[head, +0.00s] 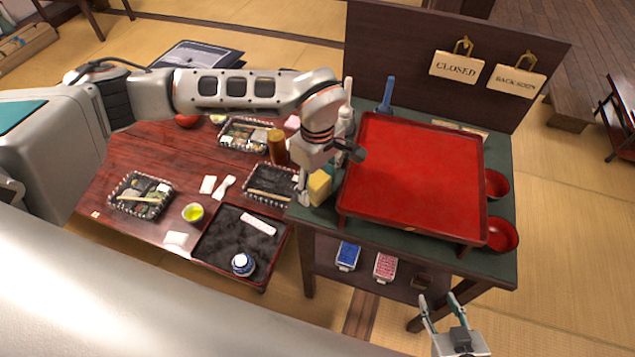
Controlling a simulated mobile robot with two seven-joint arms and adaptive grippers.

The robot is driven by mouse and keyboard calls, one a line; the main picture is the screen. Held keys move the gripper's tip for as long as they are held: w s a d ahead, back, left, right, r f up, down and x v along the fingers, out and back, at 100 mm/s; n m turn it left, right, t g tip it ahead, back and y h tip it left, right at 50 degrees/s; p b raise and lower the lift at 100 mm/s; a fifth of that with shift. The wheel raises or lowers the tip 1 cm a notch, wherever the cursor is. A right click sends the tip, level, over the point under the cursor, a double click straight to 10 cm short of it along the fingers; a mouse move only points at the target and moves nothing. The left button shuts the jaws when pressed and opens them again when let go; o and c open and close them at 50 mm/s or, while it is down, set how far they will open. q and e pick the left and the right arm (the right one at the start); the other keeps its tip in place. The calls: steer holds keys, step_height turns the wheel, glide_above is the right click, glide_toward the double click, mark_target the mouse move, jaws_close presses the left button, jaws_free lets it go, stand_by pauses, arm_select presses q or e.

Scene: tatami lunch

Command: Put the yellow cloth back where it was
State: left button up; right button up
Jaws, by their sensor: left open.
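The yellow cloth (319,187) shows as a small folded yellow block at the left end of the green-topped stand (375,226), left of the red tray. My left gripper (326,178) is open, pointing down right at the cloth. One finger shows at the cloth's left side; the gripper body hides part of the cloth's top and back. I cannot tell whether the fingers touch it. My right gripper (442,304) is open and empty, low in front of the stand.
A large red tray (415,180) on short legs covers most of the stand. Red bowls (502,235) stand at its right edge. A dark panel with hanging signs (455,67) rises behind. A low wooden table (105,194) with lunch boxes and a black tray (211,262) is at left.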

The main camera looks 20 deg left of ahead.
mark_target(317, 178)
arm_select(q)
step_height(317, 178, up, 12)
steer(key=shift+r, duration=0.15)
stand_by(0.4)
stand_by(0.3)
